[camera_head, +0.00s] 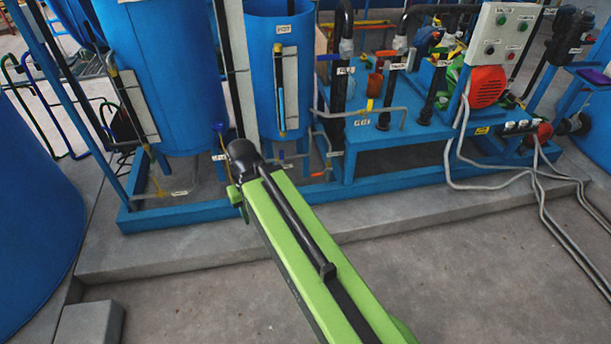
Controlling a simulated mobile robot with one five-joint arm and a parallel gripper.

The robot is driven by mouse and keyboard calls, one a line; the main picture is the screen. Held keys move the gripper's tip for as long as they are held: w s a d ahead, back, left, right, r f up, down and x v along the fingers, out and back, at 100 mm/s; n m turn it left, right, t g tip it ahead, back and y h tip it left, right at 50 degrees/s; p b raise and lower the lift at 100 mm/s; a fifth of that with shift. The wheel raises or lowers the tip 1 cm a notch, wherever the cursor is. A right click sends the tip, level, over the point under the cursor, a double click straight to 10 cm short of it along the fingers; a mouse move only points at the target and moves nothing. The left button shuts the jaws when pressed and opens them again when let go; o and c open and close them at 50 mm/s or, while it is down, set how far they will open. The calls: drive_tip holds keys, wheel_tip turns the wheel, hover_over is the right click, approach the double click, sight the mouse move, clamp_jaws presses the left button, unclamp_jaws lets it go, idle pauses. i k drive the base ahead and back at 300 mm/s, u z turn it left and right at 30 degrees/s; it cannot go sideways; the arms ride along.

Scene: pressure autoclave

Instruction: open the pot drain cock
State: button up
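The blue pot (262,75), a tank with a label reading like "POT", stands on the blue frame left of centre. Low pipework shows beneath it, with a small orange handle (318,174) to the lower right. I cannot tell for certain which fitting is the drain cock, and part of the area under the pot is hidden by the end of my arm. My green arm reaches up from the bottom, and its black end joint lies in front of the pot's lower left. My gripper's fingers do not show.
A larger blue tank (160,75) stands left of the pot. A pump skid with a red motor (487,86) and a grey control box (503,32) is at right. Grey cables (545,200) trail onto the floor. A low concrete step (390,212) fronts the frame; the floor before it is mostly clear.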

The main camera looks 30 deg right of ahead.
sight(318, 174)
drive_tip(key=u, duration=0.1)
drive_tip(key=i, duration=1)
drive_tip(key=u, duration=0.05)
